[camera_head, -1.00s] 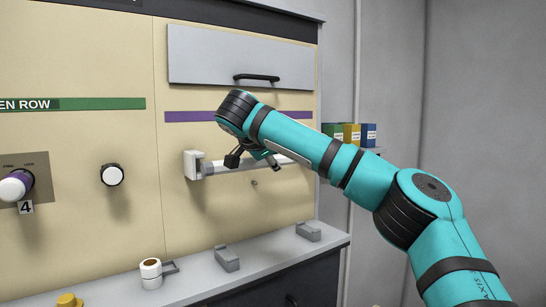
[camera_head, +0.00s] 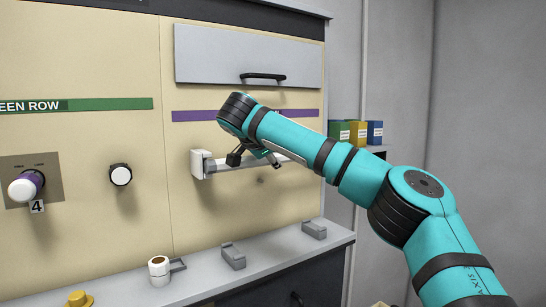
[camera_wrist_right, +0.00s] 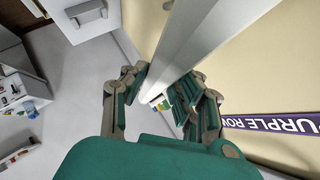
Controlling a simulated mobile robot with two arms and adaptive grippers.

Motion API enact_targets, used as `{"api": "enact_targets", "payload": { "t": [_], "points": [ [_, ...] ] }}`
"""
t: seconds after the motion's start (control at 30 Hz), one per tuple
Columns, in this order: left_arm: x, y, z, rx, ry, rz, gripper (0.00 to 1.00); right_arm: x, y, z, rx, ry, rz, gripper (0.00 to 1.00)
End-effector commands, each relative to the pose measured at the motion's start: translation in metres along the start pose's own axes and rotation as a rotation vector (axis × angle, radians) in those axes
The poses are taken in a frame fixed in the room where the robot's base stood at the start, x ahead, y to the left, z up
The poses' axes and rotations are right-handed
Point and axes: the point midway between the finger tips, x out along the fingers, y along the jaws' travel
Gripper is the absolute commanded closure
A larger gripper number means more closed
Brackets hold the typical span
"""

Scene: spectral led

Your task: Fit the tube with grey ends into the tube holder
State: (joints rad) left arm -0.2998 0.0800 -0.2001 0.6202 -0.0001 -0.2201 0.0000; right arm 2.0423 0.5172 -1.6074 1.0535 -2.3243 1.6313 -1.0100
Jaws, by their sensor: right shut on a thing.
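The tube (camera_head: 235,165) is white and lies roughly level in front of the beige panel, under the purple strip. Its left grey end (camera_head: 211,167) is at the white tube holder bracket (camera_head: 198,163); I cannot tell whether it is seated. The right end of the tube and any bracket there are hidden behind my right arm. My right gripper (camera_head: 256,157) is shut on the tube near its middle. In the right wrist view the tube (camera_wrist_right: 205,38) runs between the fingers of my right gripper (camera_wrist_right: 170,97). My left gripper is in neither view.
A grey counter (camera_head: 205,262) below carries grey cradles (camera_head: 233,256) and a white roll (camera_head: 159,270). A grey cabinet (camera_head: 247,55) with a black handle is above. A black-rimmed knob (camera_head: 120,174) is to the left. Coloured boxes (camera_head: 357,132) stand at the right.

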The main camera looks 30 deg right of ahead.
Motion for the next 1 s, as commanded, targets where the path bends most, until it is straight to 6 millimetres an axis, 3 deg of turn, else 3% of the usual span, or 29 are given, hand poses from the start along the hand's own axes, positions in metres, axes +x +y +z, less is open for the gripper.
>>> {"api": "enact_targets", "payload": {
  "t": [1.0],
  "points": [
    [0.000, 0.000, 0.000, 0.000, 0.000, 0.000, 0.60, 0.010, -0.014, 0.009, 0.000, 0.000, 0.001, 1.00]
  ]
}}
